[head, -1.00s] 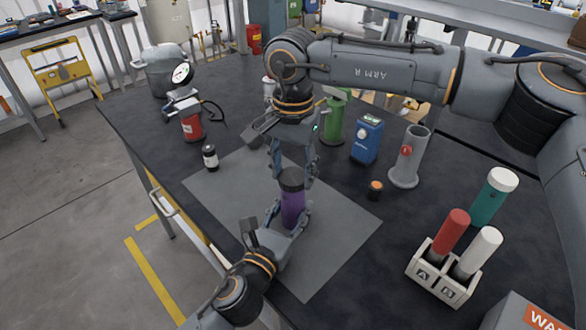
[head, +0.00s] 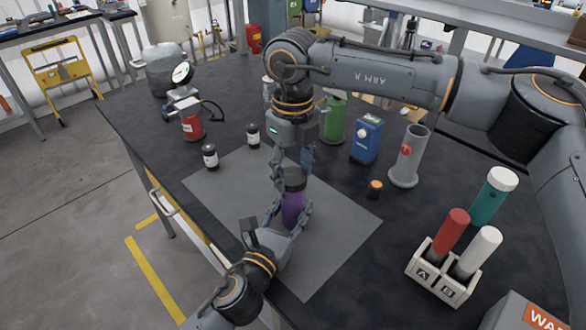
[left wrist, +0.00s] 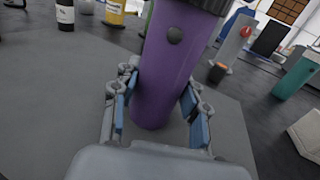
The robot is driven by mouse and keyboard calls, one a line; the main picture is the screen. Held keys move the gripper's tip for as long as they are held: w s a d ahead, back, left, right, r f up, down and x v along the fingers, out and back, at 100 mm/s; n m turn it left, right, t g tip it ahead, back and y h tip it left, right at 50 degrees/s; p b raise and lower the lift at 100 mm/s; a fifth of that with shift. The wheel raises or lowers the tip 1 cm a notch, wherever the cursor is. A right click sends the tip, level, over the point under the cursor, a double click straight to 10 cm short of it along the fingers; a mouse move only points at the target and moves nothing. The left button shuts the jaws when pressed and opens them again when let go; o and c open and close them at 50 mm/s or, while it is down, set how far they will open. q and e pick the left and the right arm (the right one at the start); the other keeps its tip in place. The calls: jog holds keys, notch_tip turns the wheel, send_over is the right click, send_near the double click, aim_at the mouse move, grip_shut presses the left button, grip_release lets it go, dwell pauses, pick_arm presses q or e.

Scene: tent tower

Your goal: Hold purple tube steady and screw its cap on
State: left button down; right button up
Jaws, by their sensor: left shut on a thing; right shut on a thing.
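The purple tube (head: 291,211) stands upright on the grey mat (head: 340,215), with a dark cap (head: 294,182) at its top. My left gripper (head: 290,220) is shut around the tube's lower part. In the left wrist view the tube (left wrist: 168,75) sits between the blue-padded fingers, and a little of the dark cap shows at the top edge. My right gripper (head: 292,172) comes down from above and is shut on the cap. Its fingers partly hide the cap, so I cannot tell how tightly it sits on the tube.
Two small dark bottles stand left of the grippers, one nearer (head: 210,156) and one farther (head: 253,136). A blue device (head: 366,140), a grey cylinder stand (head: 408,160), a small orange-topped item (head: 375,189) and a white tube rack (head: 440,276) stand to the right. The mat's front is clear.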

jog(key=m, duration=0.7)
jog(key=shift+m, duration=0.3)
jog(key=o, duration=1.4)
jog(key=shift+c, duration=0.2)
notch_tip(320, 180, up, 12)
pick_arm(q)
jog(key=c, duration=0.6)
grip_release()
jog(key=shift+c, duration=0.2)
